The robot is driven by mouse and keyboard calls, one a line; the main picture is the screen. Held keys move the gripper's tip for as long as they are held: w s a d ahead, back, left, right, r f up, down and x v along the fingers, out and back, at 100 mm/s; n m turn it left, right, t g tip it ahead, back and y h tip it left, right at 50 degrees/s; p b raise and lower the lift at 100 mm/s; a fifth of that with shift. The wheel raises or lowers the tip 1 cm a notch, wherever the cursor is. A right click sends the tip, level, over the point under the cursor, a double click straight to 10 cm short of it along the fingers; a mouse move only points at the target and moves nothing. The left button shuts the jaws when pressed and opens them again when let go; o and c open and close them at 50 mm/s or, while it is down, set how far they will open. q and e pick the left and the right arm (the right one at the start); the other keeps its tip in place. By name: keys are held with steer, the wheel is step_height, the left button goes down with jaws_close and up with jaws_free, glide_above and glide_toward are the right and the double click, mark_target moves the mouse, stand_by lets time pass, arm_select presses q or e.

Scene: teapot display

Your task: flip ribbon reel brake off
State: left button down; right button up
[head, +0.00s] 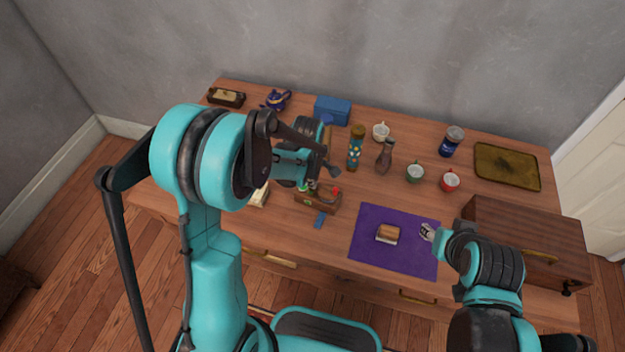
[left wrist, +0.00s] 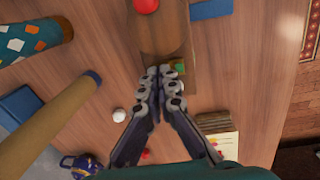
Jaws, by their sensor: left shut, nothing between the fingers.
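The ribbon reel seems to be the brown wooden unit (head: 318,201) left of the table's middle, with a red knob (head: 336,191) on top; its ribbon is not clear. In the left wrist view the wooden unit (left wrist: 158,32) is at the top, with the red knob (left wrist: 146,5) at the upper edge and a small green part (left wrist: 180,68) near my fingertips. My left gripper (left wrist: 159,72) is shut and empty, its tips at the unit's near end; contact is unclear. My right gripper (head: 428,232) is over the purple mat's right edge; its jaws are too small to read.
A purple mat (head: 372,256) bears a small brown block (head: 388,233). A blue piece (head: 319,220) lies before the wooden unit. A patterned cylinder (head: 355,150), a bottle (head: 385,156) and several mugs stand behind. A wooden chest (head: 515,232) is at right.

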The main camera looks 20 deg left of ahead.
arm_select(q)
steer(key=shift+w+f+b, duration=0.2)
steer(key=shift+f+b, duration=0.35)
steer(key=shift+s+r, duration=0.1)
steer(key=shift+r, duration=0.15)
steer(key=shift+s, duration=0.2)
steer(key=shift+s+a+r, duration=0.1)
steer(key=shift+s, duration=0.5)
steer(key=shift+p, duration=0.3)
